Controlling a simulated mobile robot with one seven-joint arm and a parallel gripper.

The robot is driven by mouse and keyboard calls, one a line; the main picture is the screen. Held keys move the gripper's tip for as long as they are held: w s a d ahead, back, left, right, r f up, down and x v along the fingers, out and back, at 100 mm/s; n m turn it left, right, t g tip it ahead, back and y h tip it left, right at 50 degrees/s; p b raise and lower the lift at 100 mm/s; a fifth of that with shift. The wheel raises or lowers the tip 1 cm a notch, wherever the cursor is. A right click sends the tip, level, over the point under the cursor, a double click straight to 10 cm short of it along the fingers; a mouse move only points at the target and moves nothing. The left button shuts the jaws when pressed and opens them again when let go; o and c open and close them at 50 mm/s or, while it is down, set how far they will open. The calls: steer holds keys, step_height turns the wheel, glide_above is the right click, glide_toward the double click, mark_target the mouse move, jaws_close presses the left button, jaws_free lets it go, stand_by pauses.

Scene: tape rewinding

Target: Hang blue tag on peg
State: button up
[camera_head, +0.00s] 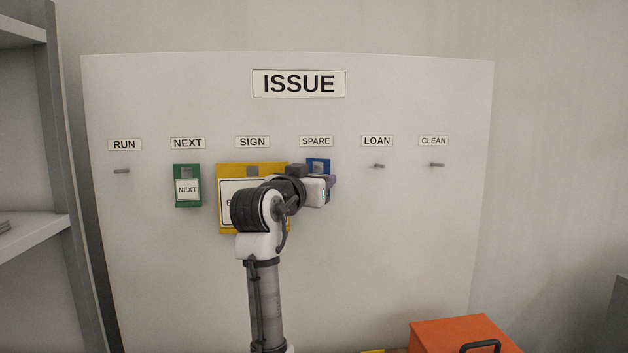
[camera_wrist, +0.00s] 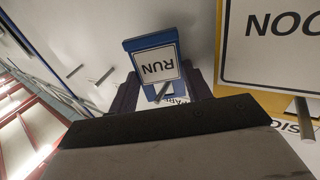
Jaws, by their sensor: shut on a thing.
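The blue tag (camera_head: 318,163) is at the SPARE peg position on the white board, mostly hidden behind my gripper (camera_head: 313,175). In the wrist view the blue tag (camera_wrist: 152,41) appears upside down, with a white RUN card on its face. My gripper (camera_wrist: 161,80) is shut on it, with a dark finger on each side. A grey peg (camera_wrist: 164,90) shows at the tag's top end, close to the SPARE label. I cannot tell whether the peg passes through the tag.
A green NEXT tag (camera_head: 187,187) hangs at the NEXT peg. A larger yellow tag (camera_head: 228,171) hangs at SIGN, partly behind my arm. The RUN peg (camera_head: 122,171), LOAN peg (camera_head: 378,166) and CLEAN peg (camera_head: 437,165) are bare. An orange box (camera_head: 450,335) stands at lower right.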

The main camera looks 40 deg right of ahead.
steer(key=shift+w+f, duration=0.1)
steer(key=shift+f, duration=0.05)
steer(key=o, duration=1)
